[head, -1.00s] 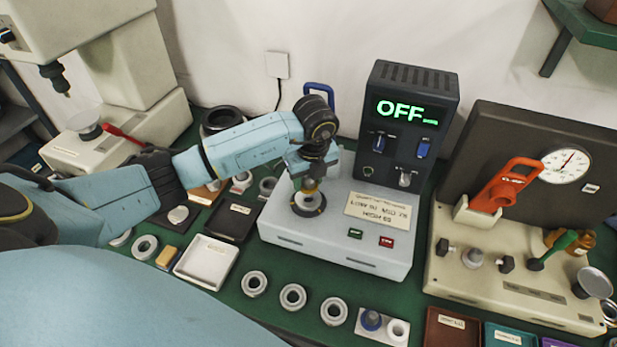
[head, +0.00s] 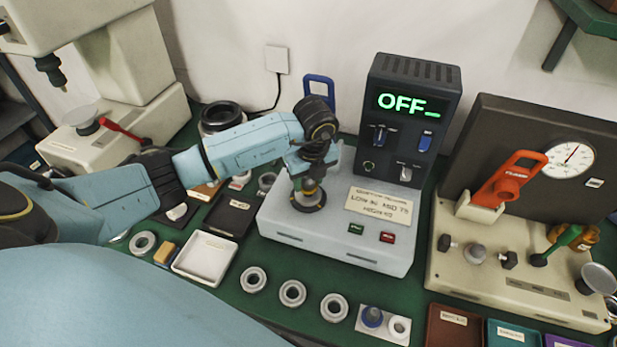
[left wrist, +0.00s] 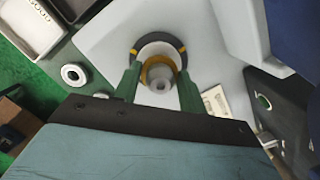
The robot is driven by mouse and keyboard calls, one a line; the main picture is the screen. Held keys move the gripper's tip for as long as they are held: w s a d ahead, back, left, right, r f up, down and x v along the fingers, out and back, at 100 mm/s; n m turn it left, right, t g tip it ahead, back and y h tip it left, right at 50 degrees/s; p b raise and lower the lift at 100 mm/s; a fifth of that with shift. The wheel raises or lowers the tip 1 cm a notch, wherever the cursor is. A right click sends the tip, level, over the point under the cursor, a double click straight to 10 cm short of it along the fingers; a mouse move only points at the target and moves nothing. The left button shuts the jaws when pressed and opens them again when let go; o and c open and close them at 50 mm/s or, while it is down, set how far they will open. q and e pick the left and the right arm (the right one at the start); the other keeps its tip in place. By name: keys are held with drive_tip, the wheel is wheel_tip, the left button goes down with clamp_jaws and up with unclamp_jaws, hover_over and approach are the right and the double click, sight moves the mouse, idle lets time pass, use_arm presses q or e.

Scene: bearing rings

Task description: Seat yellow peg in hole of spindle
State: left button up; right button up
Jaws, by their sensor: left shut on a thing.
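My left gripper (head: 309,178) is shut on the yellow peg (head: 309,187) and holds it upright over the spindle (head: 309,205). The spindle is a dark ring on the pale grey machine. In the left wrist view, the green fingers (left wrist: 158,88) close on the peg (left wrist: 159,75), whose grey end faces the camera. The dark spindle ring (left wrist: 146,42) shows around and behind it. The peg's lower end and the hole are hidden, so I cannot tell whether the peg has entered. My right gripper is not in view.
The grey machine (head: 290,241) has a dark display box (head: 415,110) reading OFF behind the arm. Loose bearing rings (head: 292,293) lie in front. A white tray (head: 205,258) is at left. A block with a blue part (head: 372,317) sits at front. A gauge rig (head: 520,285) stands at right.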

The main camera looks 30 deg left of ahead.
use_arm(q)
drive_tip(key=shift+f+b, duration=0.55)
drive_tip(key=shift+f, duration=0.3)
drive_tip(key=o, duration=1.3)
